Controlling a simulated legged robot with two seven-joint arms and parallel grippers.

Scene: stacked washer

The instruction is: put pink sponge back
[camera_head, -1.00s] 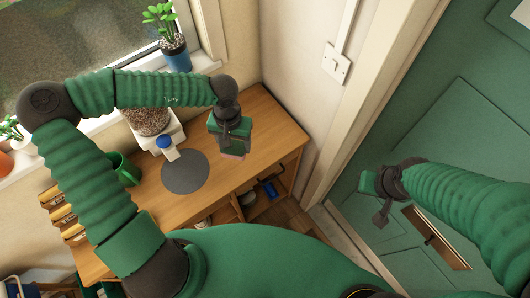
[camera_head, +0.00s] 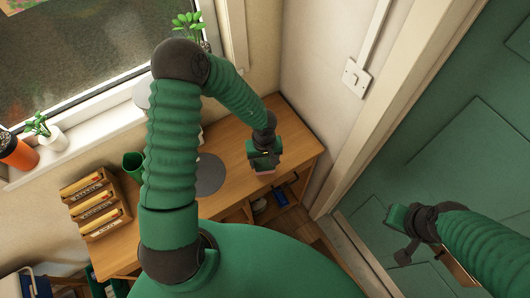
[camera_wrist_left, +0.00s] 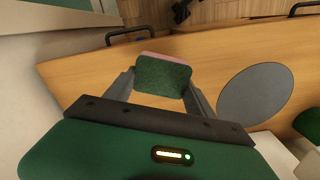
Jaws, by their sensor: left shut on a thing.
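The sponge (camera_wrist_left: 163,76), with a dark green rough face and a thin pink edge, is between the fingers of my left gripper (camera_wrist_left: 160,90) in the left wrist view. In the head view my left gripper (camera_head: 264,160) hangs over the right part of the wooden desk (camera_head: 236,148), shut on the sponge, whose pink edge (camera_head: 266,173) shows below it. I cannot tell how high it is above the desk. My right gripper (camera_head: 405,238) is at the right, away from the desk, in front of the green door; its jaws are unclear.
A grey round mat (camera_head: 208,175) lies on the desk left of my left gripper. A green mug (camera_head: 133,165) and a wooden file rack (camera_head: 95,205) stand further left. A plant (camera_head: 188,28) is by the window.

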